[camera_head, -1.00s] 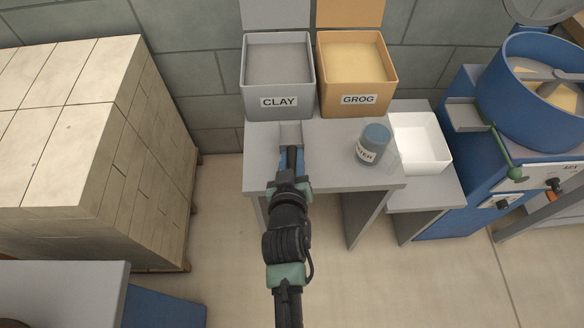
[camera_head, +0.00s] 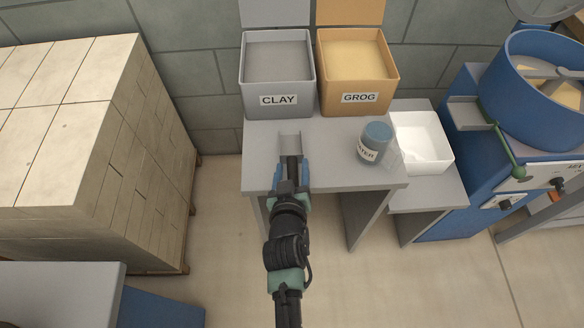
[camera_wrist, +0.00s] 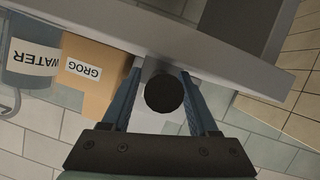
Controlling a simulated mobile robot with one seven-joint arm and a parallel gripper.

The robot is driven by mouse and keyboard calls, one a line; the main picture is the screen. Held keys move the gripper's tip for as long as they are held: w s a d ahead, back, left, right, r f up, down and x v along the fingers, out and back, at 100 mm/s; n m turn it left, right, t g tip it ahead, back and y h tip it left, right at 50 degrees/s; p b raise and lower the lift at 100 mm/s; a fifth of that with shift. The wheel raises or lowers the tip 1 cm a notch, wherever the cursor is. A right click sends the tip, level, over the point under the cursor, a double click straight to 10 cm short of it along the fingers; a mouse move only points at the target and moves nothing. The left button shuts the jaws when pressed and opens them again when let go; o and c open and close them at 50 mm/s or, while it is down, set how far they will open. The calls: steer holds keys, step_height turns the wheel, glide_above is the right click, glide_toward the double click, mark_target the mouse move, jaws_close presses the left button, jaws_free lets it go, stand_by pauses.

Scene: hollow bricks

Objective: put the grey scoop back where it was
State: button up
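The grey scoop (camera_head: 290,141) lies on the grey table (camera_head: 335,165), in front of the grey CLAY bin (camera_head: 279,99). Its dark handle (camera_head: 292,168) points toward me, near the table's front edge. My gripper (camera_head: 291,165) is open around the handle, one blue finger on each side. In the wrist view the round dark handle end (camera_wrist: 166,94) sits between the spread fingers, with gaps beside it. The scoop's body is mostly hidden behind the handle there.
The orange GROG bin (camera_head: 358,97) stands right of the CLAY bin. A WATER jar (camera_head: 375,139) and a white tray (camera_head: 421,141) are to the right, then a blue mixer (camera_head: 520,110). Stacked bricks (camera_head: 75,120) fill the left.

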steer(key=shift+r, duration=0.1)
steer(key=shift+r, duration=0.2)
steer(key=p+v, duration=0.1)
steer(key=v, duration=1.1)
steer(key=shift+f, duration=0.1)
